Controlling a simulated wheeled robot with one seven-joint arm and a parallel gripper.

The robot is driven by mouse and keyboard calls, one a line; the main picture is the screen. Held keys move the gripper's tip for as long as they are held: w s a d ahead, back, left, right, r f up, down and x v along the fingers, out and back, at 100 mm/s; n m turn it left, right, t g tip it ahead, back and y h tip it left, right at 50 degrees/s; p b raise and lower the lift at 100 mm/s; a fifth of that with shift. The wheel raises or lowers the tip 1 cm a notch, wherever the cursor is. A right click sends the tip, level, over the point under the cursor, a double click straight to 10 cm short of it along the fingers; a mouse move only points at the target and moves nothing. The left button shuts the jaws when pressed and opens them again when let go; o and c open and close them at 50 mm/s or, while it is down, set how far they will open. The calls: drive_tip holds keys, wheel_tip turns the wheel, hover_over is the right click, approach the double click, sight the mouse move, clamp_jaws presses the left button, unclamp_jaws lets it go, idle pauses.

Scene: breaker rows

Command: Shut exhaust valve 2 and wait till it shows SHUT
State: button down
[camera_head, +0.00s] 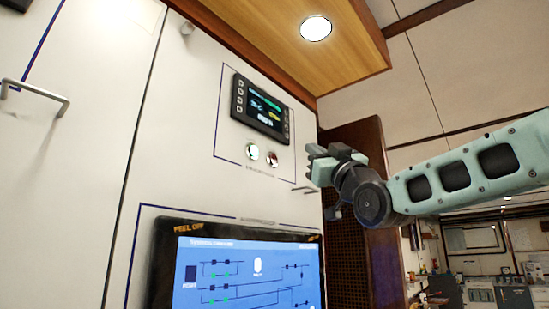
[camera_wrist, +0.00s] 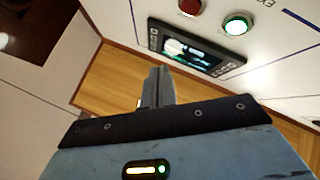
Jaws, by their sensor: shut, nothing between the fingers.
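A small dark display (camera_head: 262,108) is set in the white wall panel, with a green button (camera_head: 253,152) and a red button (camera_head: 272,159) below it. In the wrist view the display (camera_wrist: 192,47) is upside down; the green button (camera_wrist: 237,23) glows and the red button (camera_wrist: 191,7) looks dark. A label beginning "EX" is cut off at the top edge; I cannot read a valve number, nor the display's text. My gripper (camera_head: 318,163) is shut and empty, to the right of the buttons in the head view. Its closed fingers (camera_wrist: 158,86) touch neither button.
A large blue screen (camera_head: 245,270) with a line diagram is below the buttons. A small handle (camera_head: 303,190) is on the panel near my gripper, and another handle (camera_head: 38,97) is at the far left. A wooden overhang (camera_head: 290,45) is above.

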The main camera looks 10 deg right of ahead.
sight(274, 159)
drive_tip(key=w+a+p, duration=0.2)
drive_tip(key=w+a, duration=0.2)
drive_tip(key=w, duration=0.2)
drive_tip(key=shift+w+a+p, duration=0.15)
drive_tip(key=shift+a+p, duration=0.15)
drive_tip(key=shift+p, duration=0.05)
drive_tip(key=shift+w+a, duration=0.1)
idle(1.8)
drive_tip(key=shift+w+a+b, duration=0.15)
drive_tip(key=shift+w+b, duration=0.05)
drive_tip(key=shift+b, duration=0.1)
drive_tip(key=shift+w+a, duration=0.25)
drive_tip(key=shift+w, duration=0.1)
idle(0.7)
drive_tip(key=shift+s+d+b, duration=0.45)
drive_tip(key=shift+s+b, duration=0.2)
drive_tip(key=shift+b, duration=0.35)
